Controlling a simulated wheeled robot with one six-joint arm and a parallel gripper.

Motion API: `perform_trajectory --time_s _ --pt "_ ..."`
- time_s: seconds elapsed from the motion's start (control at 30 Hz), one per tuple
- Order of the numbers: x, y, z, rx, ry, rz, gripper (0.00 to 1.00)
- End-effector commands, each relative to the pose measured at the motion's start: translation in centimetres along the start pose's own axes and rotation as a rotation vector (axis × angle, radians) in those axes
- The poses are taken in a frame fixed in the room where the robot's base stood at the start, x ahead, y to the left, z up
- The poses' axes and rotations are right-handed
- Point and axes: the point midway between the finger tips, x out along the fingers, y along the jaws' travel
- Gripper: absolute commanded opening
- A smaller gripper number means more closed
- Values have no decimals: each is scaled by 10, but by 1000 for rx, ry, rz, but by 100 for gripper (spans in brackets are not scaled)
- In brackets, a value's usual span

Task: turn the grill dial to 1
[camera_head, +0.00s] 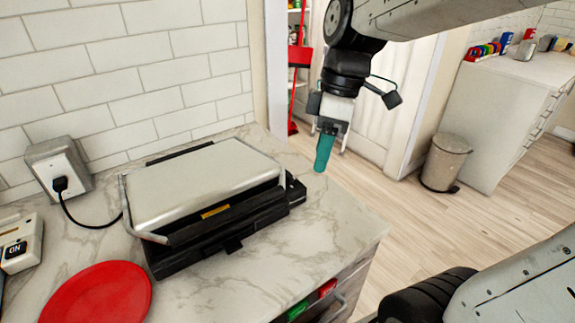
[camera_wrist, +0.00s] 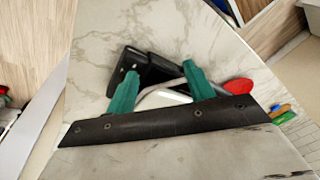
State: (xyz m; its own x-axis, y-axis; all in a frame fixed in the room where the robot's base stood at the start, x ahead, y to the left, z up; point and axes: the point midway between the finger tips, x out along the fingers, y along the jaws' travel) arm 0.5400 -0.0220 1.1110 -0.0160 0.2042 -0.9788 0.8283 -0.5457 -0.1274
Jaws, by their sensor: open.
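The grill (camera_head: 205,185) stands on the marble counter in the head view, with a closed silver lid and a black base. A black part (camera_head: 296,192) juts from its right side; I cannot make out the dial or its marks. My gripper (camera_head: 324,155) has teal fingers and hangs above the counter's far right edge, to the right of the grill and apart from it. In the wrist view my gripper (camera_wrist: 159,68) is open, with nothing seen held. The grill's black side (camera_wrist: 130,68) and silver edge (camera_wrist: 165,97) show beyond and between the fingers.
A red plate (camera_head: 97,293) lies left of the grill. A wall socket (camera_head: 58,165) with a plugged cord is behind it. Marble counter (camera_head: 335,215) is bare right of the grill. Green (camera_head: 297,310) and red (camera_head: 327,288) items are at the drawer fronts. A bin (camera_head: 445,162) stands on the floor.

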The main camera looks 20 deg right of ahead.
Motion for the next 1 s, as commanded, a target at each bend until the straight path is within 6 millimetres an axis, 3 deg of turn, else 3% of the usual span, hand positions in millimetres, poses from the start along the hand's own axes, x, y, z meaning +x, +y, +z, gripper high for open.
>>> perform_trajectory --time_s 0.2,0.4,0.63,1.0 --pt "14 59 -29 -436 82 -79 53" --pt "25 91 -43 -691 149 -95 53" --pt "38 99 -48 -775 171 -96 53" --pt "93 90 -54 -772 170 -96 53"
